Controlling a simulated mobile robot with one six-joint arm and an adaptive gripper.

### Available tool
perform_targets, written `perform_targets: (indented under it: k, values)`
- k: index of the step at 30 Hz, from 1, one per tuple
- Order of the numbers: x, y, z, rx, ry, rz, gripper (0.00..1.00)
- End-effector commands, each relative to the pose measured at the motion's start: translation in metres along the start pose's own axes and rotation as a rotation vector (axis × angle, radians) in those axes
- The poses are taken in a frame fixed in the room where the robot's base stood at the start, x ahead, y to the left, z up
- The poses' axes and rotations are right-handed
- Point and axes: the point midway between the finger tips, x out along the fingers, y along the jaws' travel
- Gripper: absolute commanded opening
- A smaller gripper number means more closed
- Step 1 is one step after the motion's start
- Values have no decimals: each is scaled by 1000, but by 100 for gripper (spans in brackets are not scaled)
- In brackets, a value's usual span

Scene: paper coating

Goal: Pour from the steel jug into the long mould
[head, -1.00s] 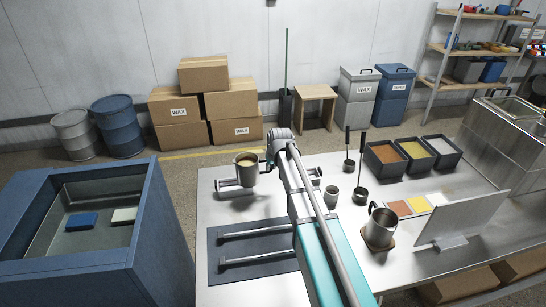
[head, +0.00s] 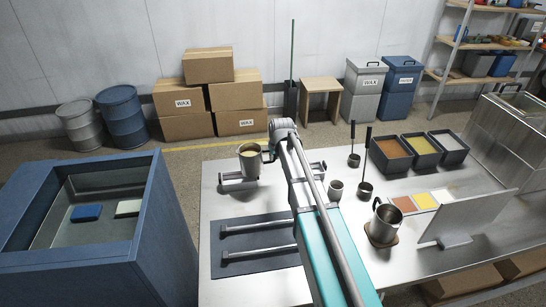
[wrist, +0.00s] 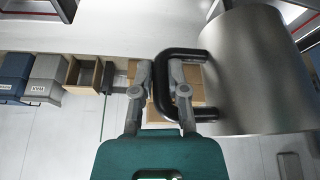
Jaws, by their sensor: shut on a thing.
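A steel jug (head: 250,163) with pale yellow content hangs above the far left part of the steel table. It looks near upright in the head view. My gripper (wrist: 161,75) is shut on its black handle (wrist: 166,98); the jug's steel wall (wrist: 258,75) fills the right of the wrist view. In the head view my gripper (head: 271,152) is partly hidden behind my arm. A metal piece that looks like the long mould (head: 235,184) lies below and behind the jug, its middle hidden by the jug and my arm. No stream shows.
A dark mat (head: 285,265) with two bars lies nearer on the table. A second steel jug (head: 384,224) stands on a coaster at right. A small cup (head: 336,189), ladles and powder trays (head: 390,155) stand beyond my arm. A blue tank (head: 165,240) is at left.

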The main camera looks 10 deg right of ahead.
Motion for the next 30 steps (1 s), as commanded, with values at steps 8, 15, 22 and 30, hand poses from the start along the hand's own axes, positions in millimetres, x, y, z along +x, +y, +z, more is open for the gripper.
perform_targets:
  k: [8, 15, 22, 30]
  values:
    - [-13, 3, -5, -33, -17, 82, 0]
    - [-24, 5, -9, -69, -36, 167, 0]
    - [-30, 8, -11, -93, -50, 231, 0]
    - [-34, 8, -11, -104, -51, 247, 0]
